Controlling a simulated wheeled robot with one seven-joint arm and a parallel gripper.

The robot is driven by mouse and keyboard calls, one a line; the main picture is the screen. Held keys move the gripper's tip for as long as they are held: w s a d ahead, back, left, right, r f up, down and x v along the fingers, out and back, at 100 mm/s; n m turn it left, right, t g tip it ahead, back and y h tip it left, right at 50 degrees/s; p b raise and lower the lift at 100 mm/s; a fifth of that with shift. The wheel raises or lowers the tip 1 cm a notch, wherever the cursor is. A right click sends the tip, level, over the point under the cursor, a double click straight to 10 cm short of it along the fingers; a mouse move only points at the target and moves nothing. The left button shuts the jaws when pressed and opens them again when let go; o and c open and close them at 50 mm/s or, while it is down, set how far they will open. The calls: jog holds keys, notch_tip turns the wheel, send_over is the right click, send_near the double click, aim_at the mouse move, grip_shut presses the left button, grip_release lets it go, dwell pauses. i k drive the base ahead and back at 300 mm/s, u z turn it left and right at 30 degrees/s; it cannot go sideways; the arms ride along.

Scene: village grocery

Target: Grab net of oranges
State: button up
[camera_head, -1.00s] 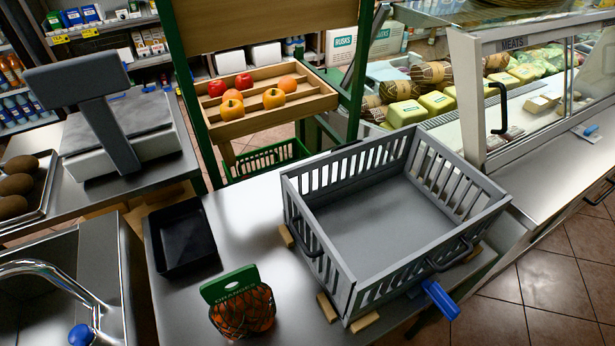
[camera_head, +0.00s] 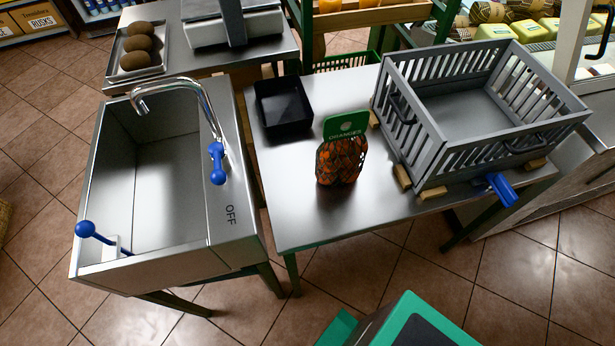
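The net of oranges (camera_head: 340,163) stands upright on the steel table (camera_head: 300,215), with a green header card (camera_head: 346,125) labelled "ORANGES" on top. It is between a black tray and a grey slatted crate, apart from both. No gripper of mine can be made out in the head view. A green and dark shape at the bottom edge, right of the middle, is close to the camera.
The grey crate (camera_head: 432,152) rests on wooden blocks right of the net, with a blue handle (camera_head: 502,190) at its front. The black tray (camera_head: 283,106) is behind left. A sink (camera_head: 150,190) with blue levers adjoins on the left. Tiled floor lies in front.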

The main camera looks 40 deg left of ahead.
aim_at(340, 159)
jog(key=z, duration=0.05)
jog(key=k, duration=1)
jog(key=z, duration=0.55)
jog(key=i, duration=1.5)
jog(key=u, duration=2.6)
jog(key=i, duration=0.5)
